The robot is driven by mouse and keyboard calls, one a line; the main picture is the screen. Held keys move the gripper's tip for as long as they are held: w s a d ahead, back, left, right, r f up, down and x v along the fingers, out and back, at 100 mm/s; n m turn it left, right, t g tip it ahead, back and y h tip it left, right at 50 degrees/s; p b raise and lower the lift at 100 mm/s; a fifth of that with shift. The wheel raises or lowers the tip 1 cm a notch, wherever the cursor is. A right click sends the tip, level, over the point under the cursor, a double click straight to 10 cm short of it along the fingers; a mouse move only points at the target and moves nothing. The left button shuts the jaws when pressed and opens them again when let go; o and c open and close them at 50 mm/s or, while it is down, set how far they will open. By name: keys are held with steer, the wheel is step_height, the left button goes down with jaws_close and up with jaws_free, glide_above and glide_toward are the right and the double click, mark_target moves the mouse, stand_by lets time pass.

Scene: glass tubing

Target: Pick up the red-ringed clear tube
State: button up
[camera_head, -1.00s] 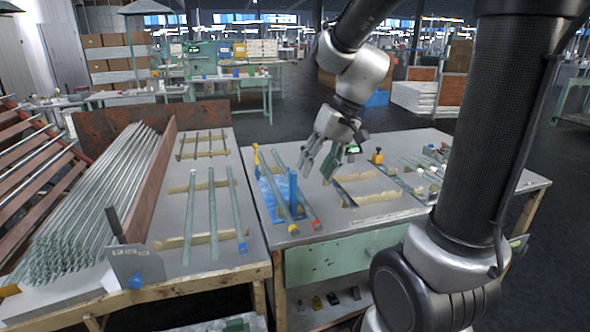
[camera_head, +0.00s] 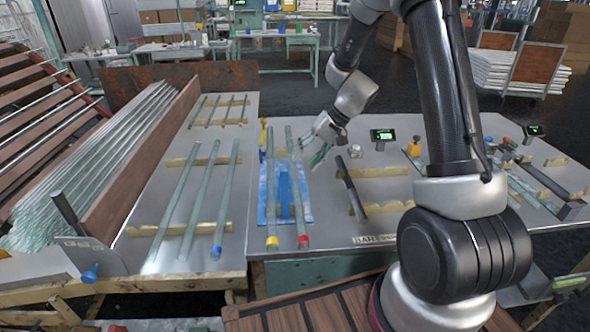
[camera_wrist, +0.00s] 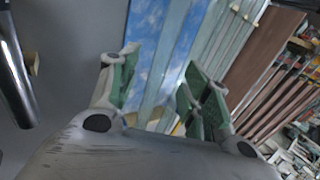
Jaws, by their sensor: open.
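The clear tube with the red end ring (camera_head: 303,242) rests on the blue stand (camera_head: 285,212), its ringed end toward the near table edge. A similar clear tube with a yellow end ring (camera_head: 272,243) lies just to its left. My gripper (camera_head: 308,154) is open and empty, near the far half of the red-ringed tube and slightly to its right. In the wrist view my gripper's green-padded fingers (camera_wrist: 160,65) are spread over the blue stand, and a long clear tube runs between them. No ring shows there, so I cannot tell which tube that is.
Several clear tubes (camera_head: 202,197) lie on wooden supports on the left table, one with a blue end. A dark bar (camera_head: 351,184) and small displays (camera_head: 383,135) are to the right. A wooden wall and a heap of tubes (camera_head: 110,150) stand far left.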

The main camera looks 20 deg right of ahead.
mark_target(296, 169)
steer(key=x, duration=0.5)
steer(key=shift+s+r, duration=0.1)
steer(key=shift+s, duration=0.05)
jaws_close()
steer(key=shift+r, duration=0.15)
